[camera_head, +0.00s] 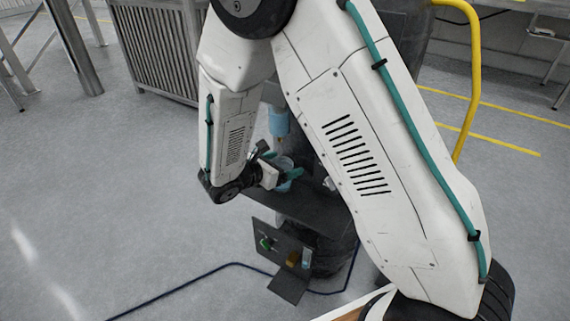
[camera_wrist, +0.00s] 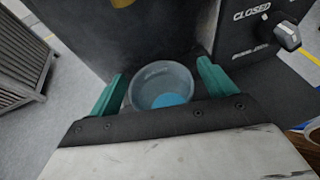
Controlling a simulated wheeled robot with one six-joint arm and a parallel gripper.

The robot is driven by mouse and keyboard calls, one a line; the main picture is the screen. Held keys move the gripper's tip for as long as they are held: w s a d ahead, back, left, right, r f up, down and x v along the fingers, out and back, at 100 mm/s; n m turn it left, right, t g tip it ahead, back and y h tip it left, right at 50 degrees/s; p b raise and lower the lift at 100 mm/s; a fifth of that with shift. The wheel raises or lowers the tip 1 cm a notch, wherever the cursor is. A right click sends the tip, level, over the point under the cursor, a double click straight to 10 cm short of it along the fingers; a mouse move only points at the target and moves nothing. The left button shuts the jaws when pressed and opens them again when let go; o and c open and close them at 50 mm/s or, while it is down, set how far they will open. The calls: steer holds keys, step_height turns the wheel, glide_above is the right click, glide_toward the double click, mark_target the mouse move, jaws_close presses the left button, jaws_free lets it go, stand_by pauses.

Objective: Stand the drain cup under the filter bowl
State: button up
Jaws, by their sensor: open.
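The drain cup (camera_wrist: 160,72) is a clear, round cup with blue at its bottom; it seems to stand upright on the dark shelf. It also shows in the head view (camera_head: 284,163), partly covered by my gripper. My gripper (camera_head: 282,165) is open, with its teal fingers on either side of the cup. In the wrist view, small gaps show between the cup and the fingers of my gripper (camera_wrist: 161,78). The filter bowl (camera_head: 279,122) is the light blue cylinder above the cup in the head view. Exact alignment is hard to tell, as my arm hides part of the area.
The dark shelf (camera_head: 312,208) carries the cup. A panel with a "CLOSED" label and knob (camera_wrist: 287,36) is at the upper right of the wrist view. A lower panel (camera_head: 283,251) with a green knob hangs below. A slatted cabinet (camera_head: 155,50) stands behind.

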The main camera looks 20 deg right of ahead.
steer(key=v, duration=1)
steer(key=shift+s+a, duration=0.15)
steer(key=shift+a, duration=0.2)
steer(key=shift+r, duration=0.15)
stand_by(0.5)
